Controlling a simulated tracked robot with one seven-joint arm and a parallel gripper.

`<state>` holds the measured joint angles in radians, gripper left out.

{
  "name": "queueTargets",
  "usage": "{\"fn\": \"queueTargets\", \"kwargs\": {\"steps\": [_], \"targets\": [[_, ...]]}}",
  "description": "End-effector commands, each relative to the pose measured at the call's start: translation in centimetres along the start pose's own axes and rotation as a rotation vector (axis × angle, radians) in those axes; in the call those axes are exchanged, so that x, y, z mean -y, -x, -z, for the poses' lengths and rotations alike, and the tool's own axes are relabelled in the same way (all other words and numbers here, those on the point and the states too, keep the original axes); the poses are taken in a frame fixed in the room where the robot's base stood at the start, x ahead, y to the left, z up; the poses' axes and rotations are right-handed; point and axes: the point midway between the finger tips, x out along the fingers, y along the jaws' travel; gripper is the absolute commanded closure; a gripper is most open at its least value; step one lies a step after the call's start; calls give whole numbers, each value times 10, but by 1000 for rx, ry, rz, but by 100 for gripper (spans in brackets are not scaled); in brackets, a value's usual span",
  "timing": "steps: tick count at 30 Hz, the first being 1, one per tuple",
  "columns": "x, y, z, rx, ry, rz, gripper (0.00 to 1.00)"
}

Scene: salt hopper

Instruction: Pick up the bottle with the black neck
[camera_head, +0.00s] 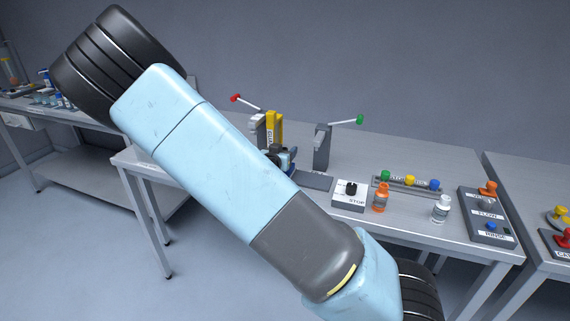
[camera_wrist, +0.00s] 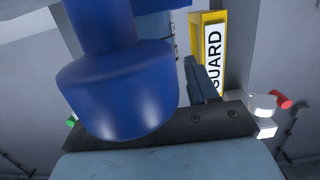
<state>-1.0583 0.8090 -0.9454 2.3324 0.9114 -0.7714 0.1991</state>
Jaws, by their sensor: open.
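An orange bottle (camera_head: 380,201) and a white bottle (camera_head: 441,210) stand upright on the bench in the head view, right of centre. The picture is too small to tell which has a black neck. My gripper (camera_head: 281,157) is open at the back middle of the bench, left of both bottles and apart from them, partly hidden by my arm. In the wrist view a large blue rounded object (camera_wrist: 118,90) fills the left, very near the camera and hiding part of the jaws. I cannot tell whether they touch it.
A yellow GUARD post (camera_head: 274,128) and a grey post with a green-tipped lever (camera_head: 322,146) stand by my gripper. A STOP box (camera_head: 349,197) is beside the orange bottle. A rack with coloured knobs (camera_head: 405,186) is behind; a FLOW/RINSE panel (camera_head: 486,216) is right.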

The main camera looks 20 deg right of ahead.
Motion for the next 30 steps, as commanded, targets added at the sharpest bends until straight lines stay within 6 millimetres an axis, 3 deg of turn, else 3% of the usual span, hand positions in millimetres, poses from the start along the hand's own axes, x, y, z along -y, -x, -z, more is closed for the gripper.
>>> {"fn": "queueTargets", "kwargs": {"steps": [8,25,30], "targets": [[0,-1,0,0,0,0,43],[0,-1,0,0,0,0,98],[0,-1,0,0,0,0,100]]}}
